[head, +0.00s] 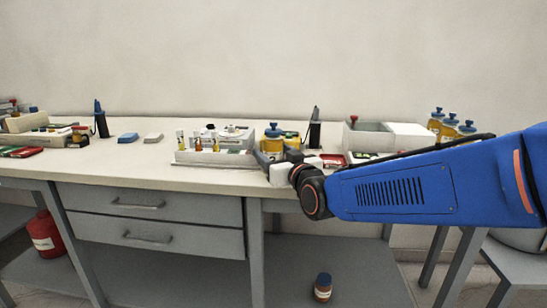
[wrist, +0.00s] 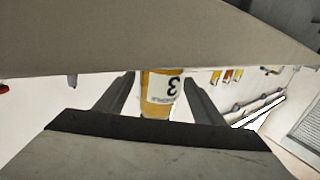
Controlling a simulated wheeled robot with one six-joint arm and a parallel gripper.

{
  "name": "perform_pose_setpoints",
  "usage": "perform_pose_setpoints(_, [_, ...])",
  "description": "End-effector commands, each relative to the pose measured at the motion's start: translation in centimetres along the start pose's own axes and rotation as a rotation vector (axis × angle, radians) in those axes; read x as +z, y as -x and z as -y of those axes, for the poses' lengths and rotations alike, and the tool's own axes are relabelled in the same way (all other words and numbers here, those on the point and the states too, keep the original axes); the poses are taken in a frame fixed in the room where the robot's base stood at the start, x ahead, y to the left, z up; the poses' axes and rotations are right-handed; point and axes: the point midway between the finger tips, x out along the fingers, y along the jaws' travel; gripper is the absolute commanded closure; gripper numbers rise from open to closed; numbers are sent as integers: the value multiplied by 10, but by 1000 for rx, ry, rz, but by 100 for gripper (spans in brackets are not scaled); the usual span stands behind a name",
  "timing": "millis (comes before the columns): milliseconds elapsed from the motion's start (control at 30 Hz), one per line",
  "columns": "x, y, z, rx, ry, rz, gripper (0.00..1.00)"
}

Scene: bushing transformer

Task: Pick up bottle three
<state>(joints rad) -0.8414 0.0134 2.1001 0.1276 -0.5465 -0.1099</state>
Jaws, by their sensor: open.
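Bottle three (wrist: 161,92) shows in the wrist view between the two fingers of my gripper (wrist: 160,95). It is yellow with a white label bearing a "3", which appears upside down. The fingers stand apart on either side of it, with a gap visible on each side. Its lower and upper ends are partly hidden. In the head view a yellow bottle with a blue cap (head: 272,136) stands on the bench just beyond my gripper (head: 268,160); its lower part is hidden. I cannot read its label there.
A white rack with small vials (head: 215,157) stands left of my gripper on the bench (head: 150,172). Several yellow bottles (head: 448,126) stand at the right, behind my arm. A white box (head: 385,136) and a dark stand (head: 315,130) are behind. The bench's front left is clear.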

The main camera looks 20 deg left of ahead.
Motion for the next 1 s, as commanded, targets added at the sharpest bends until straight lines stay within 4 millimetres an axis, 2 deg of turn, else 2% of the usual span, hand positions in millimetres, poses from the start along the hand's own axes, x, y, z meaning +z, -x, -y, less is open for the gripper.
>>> perform_pose_setpoints(100, [0, -9, 0, 0, 0, 0, 38])
perform_pose_setpoints(300, [0, -9, 0, 0, 0, 0, 38])
perform_pose_setpoints(367, [0, -9, 0, 0, 0, 0, 49])
perform_pose_setpoints(533, [0, -9, 0, 0, -1, 0, 90])
perform_pose_setpoints(567, [-1, -9, 0, 0, -1, -1, 92])
perform_pose_setpoints(833, [-4, -9, 0, 0, -1, -2, 92])
perform_pose_setpoints(1000, [-25, -8, 0, 1, -2, -5, 92])
